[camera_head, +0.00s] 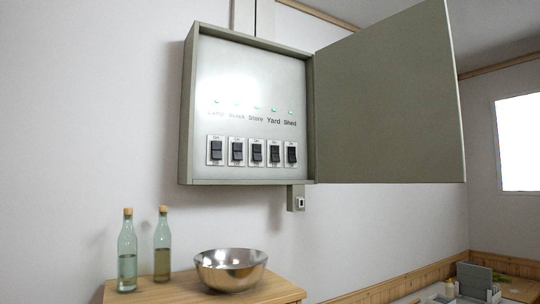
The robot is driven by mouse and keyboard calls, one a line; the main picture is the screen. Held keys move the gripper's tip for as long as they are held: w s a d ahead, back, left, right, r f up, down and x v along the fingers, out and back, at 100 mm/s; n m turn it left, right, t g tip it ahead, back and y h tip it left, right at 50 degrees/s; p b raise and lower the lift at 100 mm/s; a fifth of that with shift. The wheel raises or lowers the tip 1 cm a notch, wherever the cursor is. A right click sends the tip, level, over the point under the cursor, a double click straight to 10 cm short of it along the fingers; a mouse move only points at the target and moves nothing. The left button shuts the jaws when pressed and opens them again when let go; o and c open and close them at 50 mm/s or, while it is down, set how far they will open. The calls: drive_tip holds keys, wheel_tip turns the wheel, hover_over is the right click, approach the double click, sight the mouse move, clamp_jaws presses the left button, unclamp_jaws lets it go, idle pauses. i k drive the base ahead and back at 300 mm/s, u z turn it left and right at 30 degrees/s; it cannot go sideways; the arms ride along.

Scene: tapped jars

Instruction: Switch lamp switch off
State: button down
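A grey-green wall box (187,110) hangs on the wall with its door (390,100) swung open to the right. Inside is a row of several black rocker switches on white plates, with labels and small green lights above. The lamp switch (216,150) is at the far left of the row, under a faint label that seems to read "Lamp". A small green light (217,102) shows above that label. The rocker's position is too small to tell for sure. The labels "Store", "Yard" and "Shed" stand further right. My gripper is not in view.
Below the box, a wooden table (180,292) holds two corked bottles (127,258) (162,250) and a shiny metal bowl (231,270). A small socket box (297,200) hangs under the wall box. The space before the switches is clear.

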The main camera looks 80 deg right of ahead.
sight(216, 146)
drive_tip(key=z, duration=2.4)
